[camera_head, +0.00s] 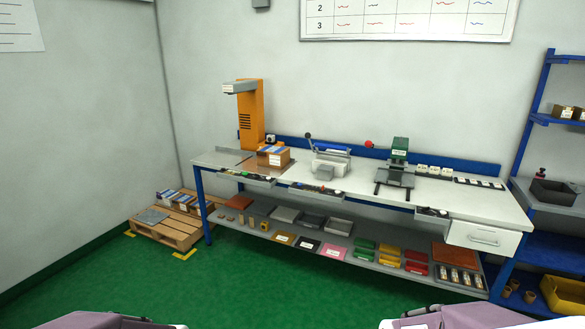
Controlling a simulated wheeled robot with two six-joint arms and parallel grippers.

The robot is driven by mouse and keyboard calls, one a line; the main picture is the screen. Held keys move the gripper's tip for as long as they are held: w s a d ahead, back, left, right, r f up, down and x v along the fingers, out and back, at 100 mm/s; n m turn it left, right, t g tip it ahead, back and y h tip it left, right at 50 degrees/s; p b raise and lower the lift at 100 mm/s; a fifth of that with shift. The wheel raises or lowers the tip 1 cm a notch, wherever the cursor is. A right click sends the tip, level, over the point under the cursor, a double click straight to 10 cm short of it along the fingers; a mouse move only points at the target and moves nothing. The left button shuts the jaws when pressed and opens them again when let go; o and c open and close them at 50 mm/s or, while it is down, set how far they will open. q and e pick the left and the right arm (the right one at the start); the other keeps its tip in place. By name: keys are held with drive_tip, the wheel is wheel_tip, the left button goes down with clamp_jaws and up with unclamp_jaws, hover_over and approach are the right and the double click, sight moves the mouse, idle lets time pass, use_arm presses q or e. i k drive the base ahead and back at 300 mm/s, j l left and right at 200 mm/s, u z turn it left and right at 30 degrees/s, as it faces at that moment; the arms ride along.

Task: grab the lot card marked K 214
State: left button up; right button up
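No card that I can read as K 214 shows; all small lettering is too small to read. Several small white cards or labels (434,172) stand in a row at the back right of the workbench. White labels also lie on a tan piece (280,238), a black piece (306,244) and a pink piece (335,252) on the lower shelf. Which of these, if any, is the lot card I cannot tell. Only mauve parts of my arms show at the bottom edge, well short of the bench; neither gripper's fingers are in view.
The workbench (230,162) carries an orange column machine (250,115), a cardboard box (273,160), a blue-topped device (331,158) and a green press (399,160). A wooden pallet (172,232) stands left, a blue rack (530,125) right. The green floor (270,290) in front is clear.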

sight(446, 172)
drive_tip(key=i+l, duration=0.1)
drive_tip(key=i, duration=0.7)
drive_tip(key=i+l+u, duration=0.15)
drive_tip(key=i, duration=0.6)
drive_tip(key=z, duration=1.6)
